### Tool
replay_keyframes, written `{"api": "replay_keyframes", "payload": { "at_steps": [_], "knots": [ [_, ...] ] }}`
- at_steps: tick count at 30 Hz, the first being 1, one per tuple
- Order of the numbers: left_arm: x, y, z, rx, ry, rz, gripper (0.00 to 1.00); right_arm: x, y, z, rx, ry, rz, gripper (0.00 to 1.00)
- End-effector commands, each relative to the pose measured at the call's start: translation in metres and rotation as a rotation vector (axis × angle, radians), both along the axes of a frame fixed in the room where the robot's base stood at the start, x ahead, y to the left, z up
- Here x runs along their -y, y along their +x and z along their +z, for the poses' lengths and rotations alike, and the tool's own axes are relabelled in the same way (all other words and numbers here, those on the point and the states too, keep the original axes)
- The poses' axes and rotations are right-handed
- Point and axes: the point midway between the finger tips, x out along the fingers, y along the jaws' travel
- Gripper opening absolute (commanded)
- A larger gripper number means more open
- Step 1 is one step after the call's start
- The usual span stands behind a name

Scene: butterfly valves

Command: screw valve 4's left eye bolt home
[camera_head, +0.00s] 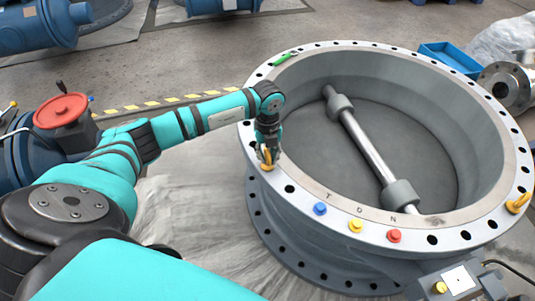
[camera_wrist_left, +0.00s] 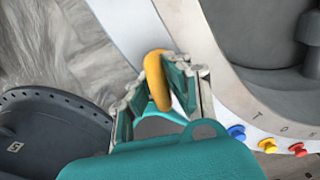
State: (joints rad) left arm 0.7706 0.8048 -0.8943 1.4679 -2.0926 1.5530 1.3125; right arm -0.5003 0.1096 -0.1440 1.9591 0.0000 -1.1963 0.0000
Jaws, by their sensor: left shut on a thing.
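The large grey butterfly valve (camera_head: 300,234) stands in the middle and right of the head view, its bolt-holed flange facing up. A yellow eye bolt (camera_head: 267,158) stands at the left of the flange, and my left gripper (camera_head: 268,150) is shut on it from above. In the left wrist view the yellow ring (camera_wrist_left: 157,80) sits between the two fingers of the left gripper (camera_wrist_left: 166,84). The bolt's shank and hole are hidden. Another yellow eye bolt (camera_head: 518,202) sits at the flange's right edge. My right gripper is out of view.
Blue (camera_head: 320,208), yellow (camera_head: 356,225) and red (camera_head: 394,236) knobs stand on the near flange. A green item (camera_head: 286,57) lies on the far-left rim. A red-topped blue unit (camera_head: 62,110) stands left, near my arm. A blue crate (camera_head: 447,55) is behind.

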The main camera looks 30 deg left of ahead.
Motion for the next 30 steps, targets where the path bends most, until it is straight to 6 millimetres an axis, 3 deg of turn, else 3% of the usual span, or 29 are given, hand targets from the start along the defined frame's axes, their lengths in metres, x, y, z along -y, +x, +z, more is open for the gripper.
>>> {"api": "replay_keyframes", "payload": {
  "at_steps": [16, 30],
  "knots": [
    [0.0, 0.001, 0.001, 0.003, 0.0, -0.519, 0.0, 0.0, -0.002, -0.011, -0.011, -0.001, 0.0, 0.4],
    [0.0, 0.001, 0.001, 0.002, 0.002, -0.966, 0.0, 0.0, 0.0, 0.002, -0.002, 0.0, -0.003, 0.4]
  ]
}}
